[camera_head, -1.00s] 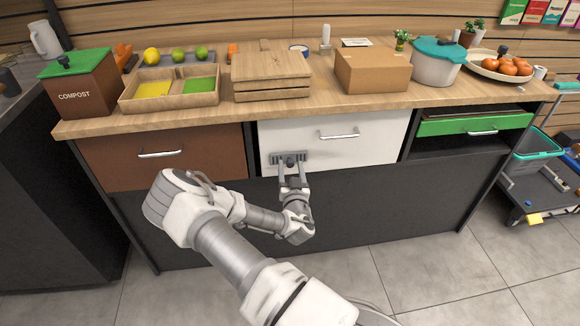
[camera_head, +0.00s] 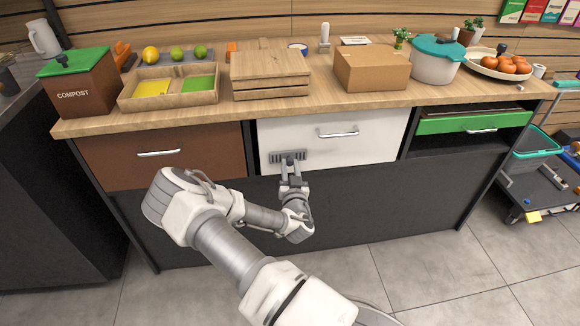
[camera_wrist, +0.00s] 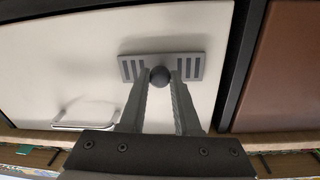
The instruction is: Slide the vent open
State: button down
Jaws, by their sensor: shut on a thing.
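The vent (camera_head: 276,158) is a small grey slotted plate on the lower left of the white drawer front (camera_head: 375,130). In the wrist view, the vent (camera_wrist: 130,68) shows slots on both sides of a round dark knob (camera_wrist: 160,76) at its middle. My gripper (camera_wrist: 161,82) is shut on the knob, with one finger on each side of it. In the head view, my gripper (camera_head: 290,162) is at the vent from below and covers part of it, so the knob is hard to make out there.
The white drawer has a bar handle (camera_head: 338,134) above right of the vent. A brown drawer (camera_head: 110,160) is to the left, and a green drawer (camera_head: 450,125) to the right. The wooden counter (camera_head: 330,101) above carries boxes, a pot and fruit.

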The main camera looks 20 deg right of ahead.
dwell(0.8)
jog(key=s+d, duration=0.1)
jog(key=d, duration=0.2)
jog(key=s+d, duration=0.1)
jog(key=d, duration=0.3)
jog(key=s+d, duration=0.1)
jog(key=d, duration=0.3)
jog(key=shift+r, duration=0.15)
jog(key=c, duration=0.6)
grip_release()
jog(key=shift+d, duration=0.1)
jog(key=shift+p+v, duration=0.65)
jog(key=shift+v, duration=8.15)
